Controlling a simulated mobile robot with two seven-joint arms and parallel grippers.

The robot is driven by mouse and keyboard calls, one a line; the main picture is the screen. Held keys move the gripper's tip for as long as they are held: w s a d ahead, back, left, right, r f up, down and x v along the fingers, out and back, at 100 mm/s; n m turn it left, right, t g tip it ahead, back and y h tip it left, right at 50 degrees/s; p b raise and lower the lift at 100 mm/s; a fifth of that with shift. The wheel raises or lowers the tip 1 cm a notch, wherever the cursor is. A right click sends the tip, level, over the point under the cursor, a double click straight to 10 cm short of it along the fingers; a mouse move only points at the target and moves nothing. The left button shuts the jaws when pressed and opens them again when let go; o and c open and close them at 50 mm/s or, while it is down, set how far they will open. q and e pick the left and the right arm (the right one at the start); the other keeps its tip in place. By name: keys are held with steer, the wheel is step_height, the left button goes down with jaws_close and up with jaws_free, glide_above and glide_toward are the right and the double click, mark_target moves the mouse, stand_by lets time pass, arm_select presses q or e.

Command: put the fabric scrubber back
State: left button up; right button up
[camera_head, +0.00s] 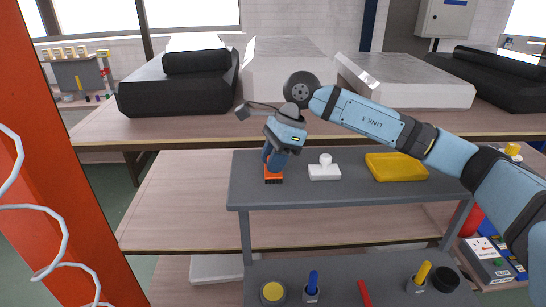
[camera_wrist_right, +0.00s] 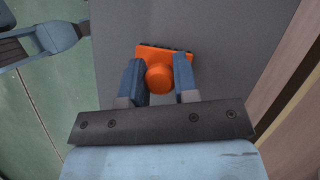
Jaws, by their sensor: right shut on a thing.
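An orange scrubber (camera_head: 273,173) with a round knob and dark bristles is at the left part of the grey cart's upper shelf (camera_head: 300,195). It also shows in the right wrist view (camera_wrist_right: 160,76). My right gripper (camera_head: 274,160) points down and is shut on the scrubber's knob, with one finger on each side in the right wrist view (camera_wrist_right: 158,82). The scrubber is upright, bristles down, at or just above the shelf; I cannot tell whether it touches. My left gripper is not in view.
A white knobbed scrubber (camera_head: 324,170) stands just right of the orange one, and a yellow piece (camera_head: 397,167) lies farther right. The lower shelf (camera_head: 335,288) holds several tools. A wooden table (camera_head: 180,200) stands behind. An orange-red panel (camera_head: 65,150) borders the left.

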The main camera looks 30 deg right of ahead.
steer(key=shift+f, duration=0.1)
steer(key=o, duration=0.9)
steer(key=shift+r, duration=0.2)
steer(key=b+v, duration=0.2)
steer(key=v, duration=1)
steer(key=shift+a, duration=0.1)
